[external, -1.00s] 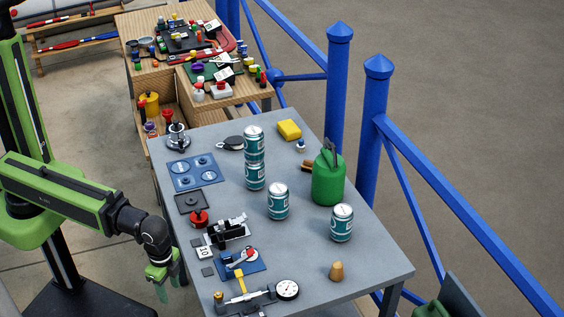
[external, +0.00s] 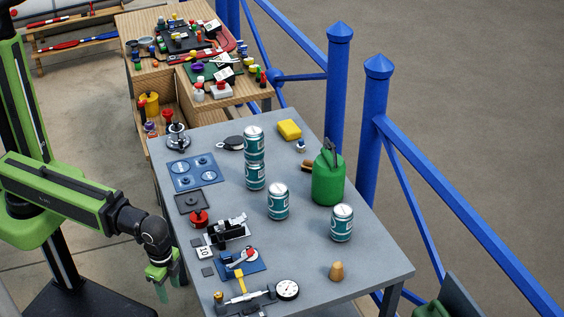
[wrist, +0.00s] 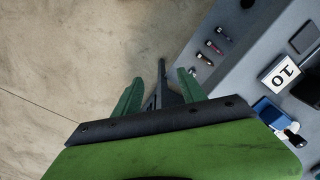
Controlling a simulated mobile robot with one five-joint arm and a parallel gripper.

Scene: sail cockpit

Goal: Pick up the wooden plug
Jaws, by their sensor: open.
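The wooden plug (external: 336,271) is a small tan tapered piece standing upright near the front right corner of the grey table (external: 310,262). My gripper (external: 161,288) hangs off the table's left edge in the external view, low and well left of the plug. In the wrist view my gripper (wrist: 158,88) has its two green fingers apart with nothing between them. The plug is not visible in the wrist view.
Teal cans (external: 278,201) (external: 342,222), a stacked pair of cans (external: 254,160) and a green canister (external: 328,178) stand behind the plug. A dial gauge (external: 287,290) lies left of it. Blue railing (external: 376,130) runs along the right.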

